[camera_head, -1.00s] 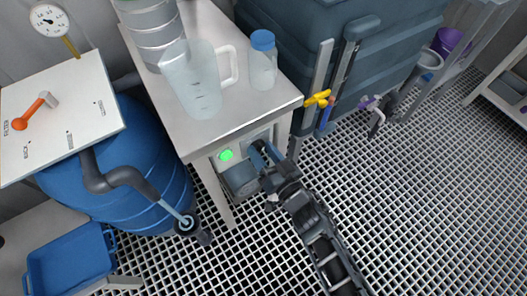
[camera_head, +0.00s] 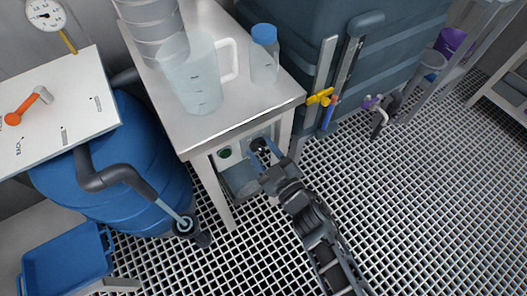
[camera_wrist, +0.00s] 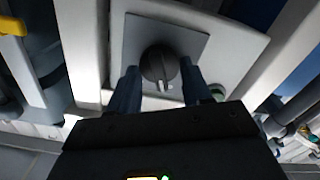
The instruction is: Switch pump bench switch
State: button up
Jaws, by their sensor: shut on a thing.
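The pump bench switch is a round dark knob (camera_head: 257,145) on the front panel under the bench top. In the wrist view the knob (camera_wrist: 158,62) sits on a grey square plate (camera_wrist: 190,38), with a pale pointer mark towards my wrist. My gripper (camera_head: 266,153) reaches the panel from the front, and its blue fingers stand on either side of the knob, shut on it; where they touch is partly hidden. A round green lamp (camera_head: 225,153) left of the switch is dark.
A clear jug (camera_head: 197,80) and a blue-capped bottle (camera_head: 264,58) stand on the bench top (camera_head: 228,108). A blue barrel (camera_head: 130,195) stands left. The grating floor is open at right.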

jog(key=shift+n, duration=0.7)
jog(key=o, duration=1)
jog(key=shift+p+v, duration=0.3)
jog(key=shift+v, duration=3.65)
